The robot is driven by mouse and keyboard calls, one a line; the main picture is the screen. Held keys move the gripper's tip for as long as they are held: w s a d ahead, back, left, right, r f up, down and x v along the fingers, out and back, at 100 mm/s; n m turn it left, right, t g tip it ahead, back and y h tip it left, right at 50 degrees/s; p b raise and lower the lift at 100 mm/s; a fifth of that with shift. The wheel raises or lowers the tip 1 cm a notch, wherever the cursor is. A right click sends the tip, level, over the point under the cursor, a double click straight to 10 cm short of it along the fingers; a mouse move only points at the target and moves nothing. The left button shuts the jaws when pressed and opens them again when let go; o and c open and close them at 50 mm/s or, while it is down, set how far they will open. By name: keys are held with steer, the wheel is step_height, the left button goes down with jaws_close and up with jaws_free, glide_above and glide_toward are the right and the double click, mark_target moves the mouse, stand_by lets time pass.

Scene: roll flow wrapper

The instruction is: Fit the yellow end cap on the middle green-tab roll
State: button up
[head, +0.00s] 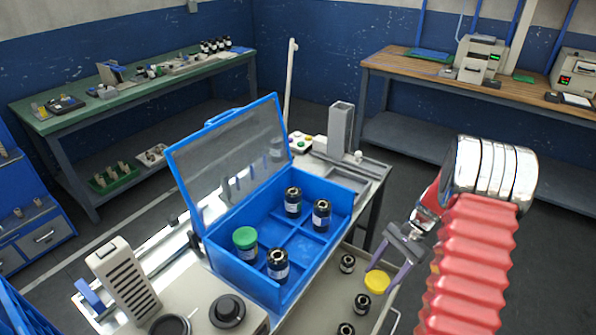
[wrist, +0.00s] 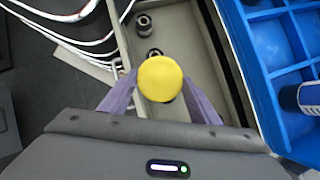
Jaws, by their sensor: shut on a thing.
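My gripper (head: 380,277) is shut on the yellow end cap (head: 376,284) and holds it over the grey tray beside the blue box. In the wrist view the round yellow cap (wrist: 160,79) sits between my two purple fingers. Several black rolls stand upright in the tray: a far one (head: 347,263), a middle one (head: 362,303) and a near one (head: 345,330). In the wrist view one roll (wrist: 144,24) shows clear of the cap, and another (wrist: 154,53) is partly hidden behind it. I cannot make out green tabs on the rolls.
The blue box (head: 226,265) has its clear lid (head: 225,150) raised. Its compartments hold black rolls (head: 321,214) and one roll with a green cap (head: 245,237). The box wall runs close along the tray. A black knob (head: 227,308) stands on the machine in front.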

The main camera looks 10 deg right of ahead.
steer(key=w+a+r+n+g+h, duration=0.2)
steer(key=w+a+r+n, duration=0.3)
steer(key=a, duration=0.5)
steer(key=w+a+r+n+g+h, duration=0.2)
steer(key=w+a+r+n+h, duration=0.2)
steer(key=w+a+r+n, duration=0.2)
steer(key=a+r+n, duration=0.2)
steer(key=a+n, duration=0.1)
steer(key=shift+w+a+r, duration=0.15)
steer(key=shift+a+r, duration=0.1)
steer(key=shift+a, duration=0.15)
